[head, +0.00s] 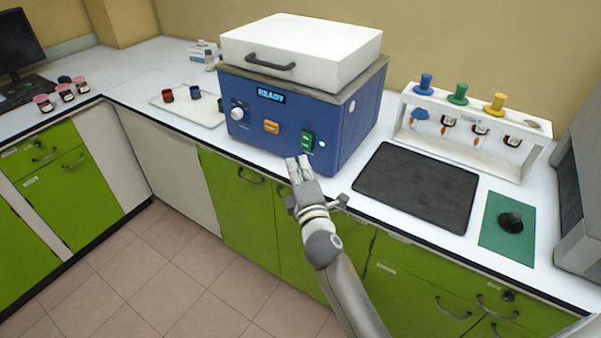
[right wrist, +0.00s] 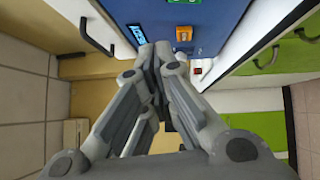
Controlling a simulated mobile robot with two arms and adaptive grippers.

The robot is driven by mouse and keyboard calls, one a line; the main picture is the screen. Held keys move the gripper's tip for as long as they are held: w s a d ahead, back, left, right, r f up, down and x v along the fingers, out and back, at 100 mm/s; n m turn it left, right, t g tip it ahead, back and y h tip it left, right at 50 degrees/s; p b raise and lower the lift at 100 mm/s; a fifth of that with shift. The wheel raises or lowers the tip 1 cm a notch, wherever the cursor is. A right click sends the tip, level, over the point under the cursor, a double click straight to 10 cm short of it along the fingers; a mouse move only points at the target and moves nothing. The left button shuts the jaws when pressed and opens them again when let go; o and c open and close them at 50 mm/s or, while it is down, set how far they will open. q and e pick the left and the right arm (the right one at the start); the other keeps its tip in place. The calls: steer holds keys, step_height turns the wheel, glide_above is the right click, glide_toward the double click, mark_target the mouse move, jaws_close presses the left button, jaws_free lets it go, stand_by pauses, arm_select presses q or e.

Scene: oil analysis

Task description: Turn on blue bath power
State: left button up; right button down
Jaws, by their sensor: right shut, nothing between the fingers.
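The blue bath (head: 262,146) stands on the counter with a white lid (head: 325,50) closed on top. Its display (head: 270,95) reads "READY". Its front has a white knob (head: 237,114), an orange switch (head: 271,127) and a green switch (head: 307,140). A small round light beside the green switch looks lit. My right gripper (head: 298,163) is shut and empty, just in front of the bath's lower front, below the green switch. The right wrist view shows the closed fingertips (right wrist: 163,50) near the blue front and the orange switch (right wrist: 184,34). My left gripper is not in view.
A dark mat (head: 417,187) lies right of the bath. Behind it stands a white rack (head: 474,130) with coloured stoppers and small bottles. A green mat (head: 507,228) holds a black object.

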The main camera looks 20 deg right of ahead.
steer(key=shift+s+a+r, duration=0.1)
steer(key=shift+s+r, duration=0.05)
steer(key=shift+s, duration=1.1)
steer(key=s+a+f+m+g+y, duration=0.1)
steer(key=s+f+m+g, duration=0.15)
steer(key=f, duration=0.95)
steer(key=s+a+f+m+g+y, duration=0.1)
steer(key=f+g, duration=0.2)
steer(key=f, duration=0.9)
steer(key=s+f+m+g, duration=0.1)
steer(key=s+f+g, duration=0.1)
steer(key=s+f, duration=0.45)
steer(key=s+f+m+g, duration=0.2)
steer(key=s+f, duration=0.2)
steer(key=f, duration=0.6)
steer(key=s+d+f+m+g, duration=0.2)
steer(key=s+f, duration=0.4)
steer(key=s, duration=0.6)
steer(key=s+d+f+m+g, duration=0.2)
steer(key=s+f, duration=0.5)
steer(key=s, duration=0.5)
steer(key=s+d+f+m+g, duration=0.2)
steer(key=s+f+m+g, duration=0.2)
steer(key=s, duration=0.9)
step_height(320, 180, down, 3)
steer(key=shift+m, duration=0.35)
